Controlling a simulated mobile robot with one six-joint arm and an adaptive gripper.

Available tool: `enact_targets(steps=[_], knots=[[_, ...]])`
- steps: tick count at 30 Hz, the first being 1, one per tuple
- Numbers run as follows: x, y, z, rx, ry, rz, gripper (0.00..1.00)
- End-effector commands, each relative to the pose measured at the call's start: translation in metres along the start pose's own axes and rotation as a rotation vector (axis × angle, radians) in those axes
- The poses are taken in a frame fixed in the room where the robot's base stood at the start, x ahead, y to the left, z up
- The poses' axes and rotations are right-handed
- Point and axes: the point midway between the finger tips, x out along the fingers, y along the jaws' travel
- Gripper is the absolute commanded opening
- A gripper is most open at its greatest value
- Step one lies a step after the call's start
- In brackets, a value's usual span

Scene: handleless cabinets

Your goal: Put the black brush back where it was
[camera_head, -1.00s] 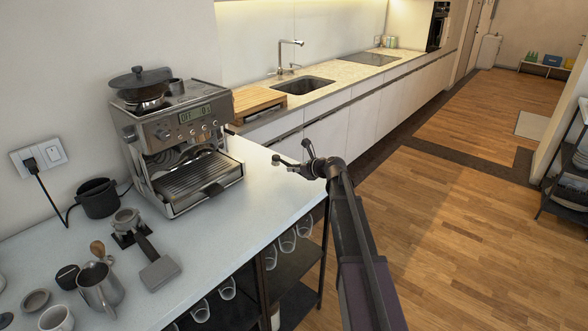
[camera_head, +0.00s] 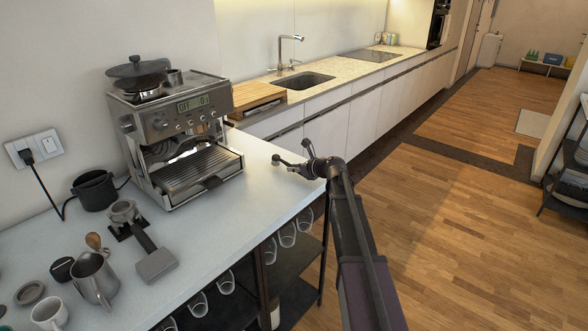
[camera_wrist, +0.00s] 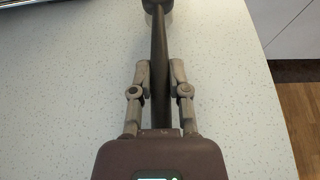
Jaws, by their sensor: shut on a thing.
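The black brush (camera_wrist: 159,40) shows in the wrist view as a long dark handle with a wider head at the top edge of the picture. My gripper (camera_wrist: 160,72) is shut on the handle, with one finger on each side. The head's far part is cut off. In the head view my gripper (camera_head: 306,168) is over the right end of the white counter (camera_head: 235,215), near its edge. The brush is small and hard to make out there.
A coffee machine (camera_head: 178,140) stands left of my gripper. A portafilter (camera_head: 140,240), metal jug (camera_head: 95,278) and cups are at the counter's lower left. Open shelves (camera_head: 292,268) with glasses lie below. The counter right of the machine is clear.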

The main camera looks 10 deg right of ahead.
Motion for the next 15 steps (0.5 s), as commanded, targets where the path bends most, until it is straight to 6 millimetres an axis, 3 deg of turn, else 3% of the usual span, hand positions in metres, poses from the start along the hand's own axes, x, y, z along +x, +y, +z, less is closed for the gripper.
enact_targets(steps=[15], knots=[[0.0026, 0.0000, -0.0064, 0.000, 0.000, 0.000, 0.00]])
